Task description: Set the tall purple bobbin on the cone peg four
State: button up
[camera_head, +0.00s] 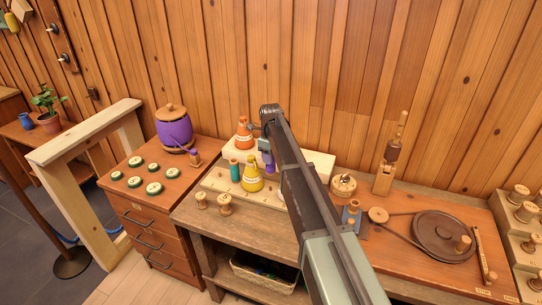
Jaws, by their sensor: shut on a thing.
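The tall purple bobbin (268,161) shows in the head view beside my arm, over the pale stepped peg board (318,161). My gripper (265,142) is small and partly hidden by my arm; it appears shut on the purple bobbin. Orange (244,136) and yellow (252,175) cone-shaped spools stand on the board left of the bobbin, with a teal bobbin (234,171) beside them. A white piece is mostly hidden behind my arm. I cannot read any peg number, so cone peg four cannot be told apart.
A purple pot (174,131) and several green discs (154,188) are on the left cabinet. Right of my arm are a round wooden pot (343,186), a belt-driven wheel (443,236) and a spool rack (519,213).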

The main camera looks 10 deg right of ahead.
aim_at(271, 174)
notch_tip(271, 174, down, 6)
jog(key=b, duration=0.5)
jog(key=shift+f, duration=0.2)
jog(key=shift+f, duration=0.1)
jog(key=shift+f+b, duration=0.9)
jog(key=shift+b, duration=0.25)
jog(key=shift+f+b, duration=0.6)
jog(key=shift+f, duration=0.05)
dwell(0.4)
jog(key=o, duration=0.6)
jog(key=shift+o, duration=0.2)
jog(key=shift+r, duration=0.1)
